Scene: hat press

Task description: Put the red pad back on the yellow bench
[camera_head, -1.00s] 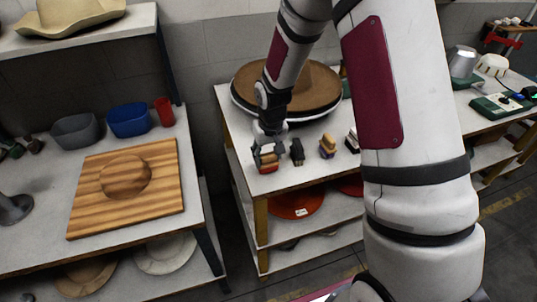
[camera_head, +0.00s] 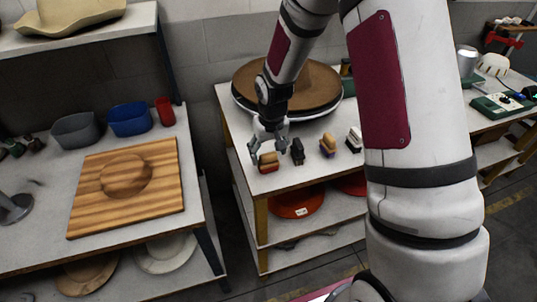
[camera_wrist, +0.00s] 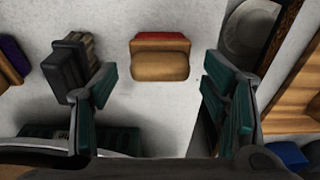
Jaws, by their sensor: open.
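The red pad (camera_head: 268,165), a small block with a tan upper part and a red layer, rests on the white top of the yellow-legged bench (camera_head: 312,171), near its front left corner. In the wrist view the red pad (camera_wrist: 160,60) lies between and beyond the spread fingers. My gripper (camera_head: 268,149) is open and empty just above the pad. In the wrist view its fingers (camera_wrist: 160,88) stand apart, with a gap on each side of the pad.
A dark pad (camera_head: 297,151), a purple-based pad (camera_head: 327,145) and a black-and-white pad (camera_head: 354,139) stand in a row to the right. A table with a wooden board (camera_head: 95,205) stands left, across a gap.

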